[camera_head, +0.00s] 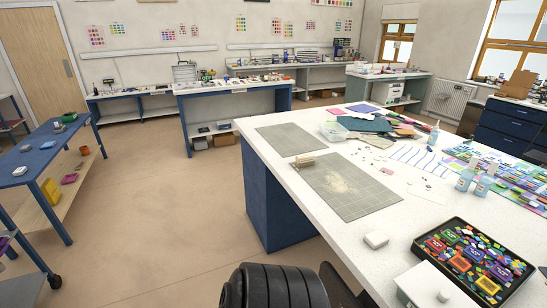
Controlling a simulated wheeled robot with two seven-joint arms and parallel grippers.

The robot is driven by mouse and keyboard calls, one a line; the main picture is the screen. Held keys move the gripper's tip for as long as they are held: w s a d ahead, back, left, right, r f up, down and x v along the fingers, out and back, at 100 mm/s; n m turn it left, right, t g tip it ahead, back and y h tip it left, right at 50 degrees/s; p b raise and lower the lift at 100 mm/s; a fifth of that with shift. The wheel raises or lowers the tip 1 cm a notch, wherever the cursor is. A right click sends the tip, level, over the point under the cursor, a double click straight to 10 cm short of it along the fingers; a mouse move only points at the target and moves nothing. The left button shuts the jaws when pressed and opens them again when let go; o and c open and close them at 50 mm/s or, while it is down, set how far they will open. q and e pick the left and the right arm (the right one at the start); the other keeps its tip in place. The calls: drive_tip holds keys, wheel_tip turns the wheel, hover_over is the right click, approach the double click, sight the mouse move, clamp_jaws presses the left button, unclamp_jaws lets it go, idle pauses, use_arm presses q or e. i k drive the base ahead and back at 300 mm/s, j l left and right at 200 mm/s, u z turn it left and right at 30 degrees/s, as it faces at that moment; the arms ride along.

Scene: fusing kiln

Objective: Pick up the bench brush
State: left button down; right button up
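A small tan block-shaped object with a lighter lower edge, which looks like the bench brush (303,161), lies on the white worktable (405,197). It sits at the far left edge of the nearer grey cutting mat (365,205), next to a scatter of pale dust or crumbs. It is too small to make out its bristles and handle clearly. Neither of my grippers shows in the head view, and nothing touches the brush.
A second grey mat (290,139) lies beyond the brush. A tray of colourful glass pieces (473,262), a white box (432,287) and bottles (466,178) stand to the right. A black ribbed shape (275,287) is at the bottom.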

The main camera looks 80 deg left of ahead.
sight(304, 160)
drive_tip(key=u, duration=2.45)
